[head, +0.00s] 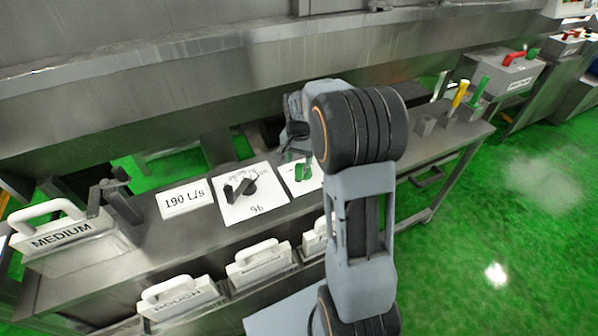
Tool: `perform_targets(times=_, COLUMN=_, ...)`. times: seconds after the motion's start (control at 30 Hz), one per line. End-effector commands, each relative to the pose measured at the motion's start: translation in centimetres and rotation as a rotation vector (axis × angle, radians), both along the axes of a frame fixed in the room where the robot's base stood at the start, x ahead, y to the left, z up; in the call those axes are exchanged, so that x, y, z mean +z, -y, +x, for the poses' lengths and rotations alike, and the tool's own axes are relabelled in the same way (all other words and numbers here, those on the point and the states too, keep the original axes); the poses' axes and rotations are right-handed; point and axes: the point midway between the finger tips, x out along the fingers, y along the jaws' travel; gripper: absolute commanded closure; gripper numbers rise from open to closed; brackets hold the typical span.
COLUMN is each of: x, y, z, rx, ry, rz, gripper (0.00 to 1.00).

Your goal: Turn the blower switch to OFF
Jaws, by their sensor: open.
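A white plate (272,208) marked "96" lies on the grey bench and bears a black knob (240,188) with a pointer. To its right, a second white plate (314,184) bears a small green knob (303,172), partly hidden by my arm. No label reading blower or OFF is legible, so I cannot tell for sure which knob is the blower switch or where it points. My arm rises through the middle of the head view and bends down toward the second plate. My gripper is hidden behind the arm links.
A sign "190 L/s" (186,198) stands left of the plates. White-handled blocks marked "MEDIUM" (62,238) and "ROUGH" (178,304) and others line the bench's left and front. Yellow (460,94) and green (478,92) levers stand at the right end. Green floor (500,220) is clear at right.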

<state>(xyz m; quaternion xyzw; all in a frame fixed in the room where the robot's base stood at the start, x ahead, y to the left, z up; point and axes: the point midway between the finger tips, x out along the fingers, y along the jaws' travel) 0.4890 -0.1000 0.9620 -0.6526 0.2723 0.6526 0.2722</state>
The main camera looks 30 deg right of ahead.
Motion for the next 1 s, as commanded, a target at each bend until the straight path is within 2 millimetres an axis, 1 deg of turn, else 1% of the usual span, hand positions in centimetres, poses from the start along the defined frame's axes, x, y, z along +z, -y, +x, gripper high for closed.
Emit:
perform_targets(times=0.03, x=-1.0, y=0.0, z=-0.1, rx=0.000, ry=-0.006, rz=0.001, gripper=0.46)
perform_targets(times=0.2, x=-3.6, y=0.0, z=-0.1, rx=0.001, ry=-0.004, rz=0.001, gripper=0.46)
perform_targets(times=0.4, x=-5.5, y=0.0, z=0.0, rx=0.001, ry=-0.001, rz=0.000, gripper=0.46)
perform_targets(times=0.57, x=-6.1, y=0.0, z=-0.1, rx=0.001, ry=-0.001, rz=0.000, gripper=0.46)
perform_targets(times=0.83, x=-6.2, y=0.0, z=0.0, rx=0.001, ry=0.000, rz=0.000, gripper=0.46)
perform_targets(times=0.87, x=-6.2, y=0.0, z=0.0, rx=0.001, ry=0.000, rz=0.000, gripper=0.47)
perform_targets(times=1.0, x=-6.2, y=0.0, z=0.0, rx=0.001, ry=0.000, rz=0.000, gripper=0.61)
